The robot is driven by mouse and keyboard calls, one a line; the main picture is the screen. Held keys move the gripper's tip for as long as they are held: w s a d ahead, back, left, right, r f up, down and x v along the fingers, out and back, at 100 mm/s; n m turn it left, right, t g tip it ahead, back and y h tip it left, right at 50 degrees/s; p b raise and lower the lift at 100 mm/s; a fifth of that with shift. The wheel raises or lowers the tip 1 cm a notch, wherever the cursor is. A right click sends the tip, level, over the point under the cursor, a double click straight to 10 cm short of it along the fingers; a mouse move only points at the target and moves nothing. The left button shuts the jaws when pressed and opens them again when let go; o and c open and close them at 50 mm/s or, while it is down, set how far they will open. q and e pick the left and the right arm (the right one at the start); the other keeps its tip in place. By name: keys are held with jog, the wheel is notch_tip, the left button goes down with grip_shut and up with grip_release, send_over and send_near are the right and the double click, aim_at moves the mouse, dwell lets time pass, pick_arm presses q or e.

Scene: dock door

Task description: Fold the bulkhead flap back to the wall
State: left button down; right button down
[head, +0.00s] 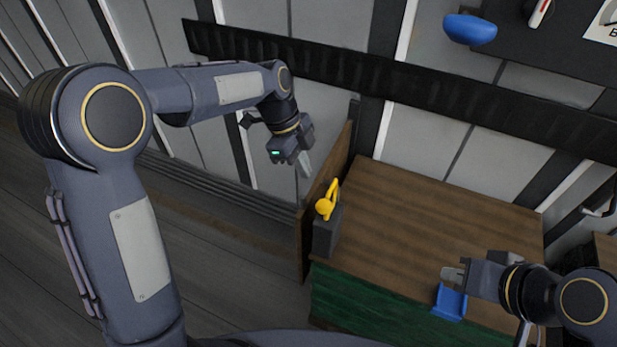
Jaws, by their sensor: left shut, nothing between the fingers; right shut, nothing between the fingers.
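A brown upright panel (307,235), which looks like the bulkhead flap, stands on edge at the left end of a wooden surface (430,210). It sticks out from the wall (325,30) toward me. A dark grey block (325,236) with a yellow handle (326,206) sits against its right side. My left gripper (304,166) is shut and empty, just left of the panel's far part; I cannot tell whether it touches. My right gripper (450,276) is shut and empty above the front right of the wooden surface.
A blue tray-like piece (450,303) lies below my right gripper. A green front (370,302) lies below the wooden surface. A dark rail (440,95) crosses the wall. A blue rounded object (470,29) is at the upper right. Floor (50,240) at left is clear.

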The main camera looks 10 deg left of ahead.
aim_at(314, 194)
pick_arm(q)
jog(key=x, duration=0.8)
jog(key=shift+s+d+f+p, duration=0.1)
jog(key=shift+d+f+p, duration=0.05)
jog(key=shift+f+p, duration=0.2)
jog(key=shift+f, duration=0.2)
